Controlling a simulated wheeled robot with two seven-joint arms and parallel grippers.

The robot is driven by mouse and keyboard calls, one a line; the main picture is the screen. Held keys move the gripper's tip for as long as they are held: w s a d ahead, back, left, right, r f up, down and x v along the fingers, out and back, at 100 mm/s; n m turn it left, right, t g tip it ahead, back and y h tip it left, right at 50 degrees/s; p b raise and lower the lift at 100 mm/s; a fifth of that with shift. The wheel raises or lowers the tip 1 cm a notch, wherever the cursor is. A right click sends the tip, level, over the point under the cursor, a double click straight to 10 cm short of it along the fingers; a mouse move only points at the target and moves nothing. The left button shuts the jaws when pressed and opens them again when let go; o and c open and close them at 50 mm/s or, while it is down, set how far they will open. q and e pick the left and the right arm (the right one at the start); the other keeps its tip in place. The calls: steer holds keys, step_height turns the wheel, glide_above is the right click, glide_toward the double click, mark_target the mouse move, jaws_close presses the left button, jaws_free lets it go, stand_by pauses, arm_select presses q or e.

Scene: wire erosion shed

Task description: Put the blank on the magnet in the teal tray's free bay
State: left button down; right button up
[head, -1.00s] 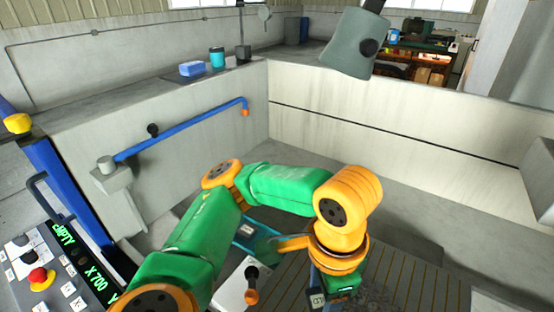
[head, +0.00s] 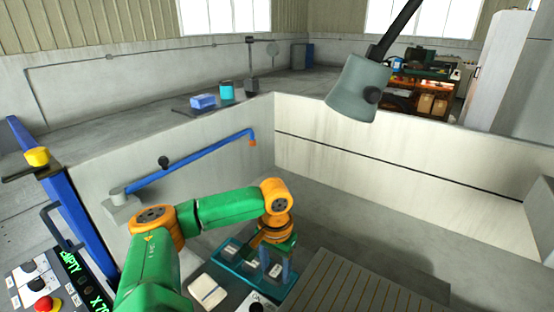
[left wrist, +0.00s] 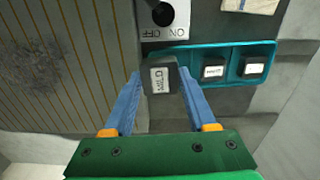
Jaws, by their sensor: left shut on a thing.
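My left gripper (left wrist: 160,82) is shut on a dark blank (left wrist: 162,86) with a white label, held between its blue fingers. In the head view this gripper (head: 273,264) is at the right end of the teal tray (head: 228,277). In the left wrist view the teal tray (left wrist: 233,47) holds two labelled blocks, a middle one (left wrist: 213,69) and an end one (left wrist: 253,68). The held blank overlaps the tray's other end and hides most of that bay. I cannot tell whether it touches the tray. The striped magnet plate (head: 350,288) looks bare. My right gripper is out of view.
A dark-knobbed ON/OFF switch (left wrist: 163,14) stands close beside the tray. A pale pad (head: 207,291) lies left of the tray. A blue pipe (head: 190,160) runs along the tank wall, and a grey lamp head (head: 357,90) hangs above.

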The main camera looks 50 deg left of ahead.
mark_target(277, 266)
arm_select(q)
steer(key=w+a+f, duration=0.2)
steer(key=f, duration=0.1)
steer(key=w+a+f, duration=0.1)
steer(key=f, duration=0.1)
steer(key=shift+f, duration=0.25)
steer(key=shift+a+f, duration=0.1)
steer(key=shift+f, duration=1.4)
steer(key=shift+f, duration=0.1)
steer(key=c, duration=0.5)
jaws_free()
step_height(277, 266, up, 12)
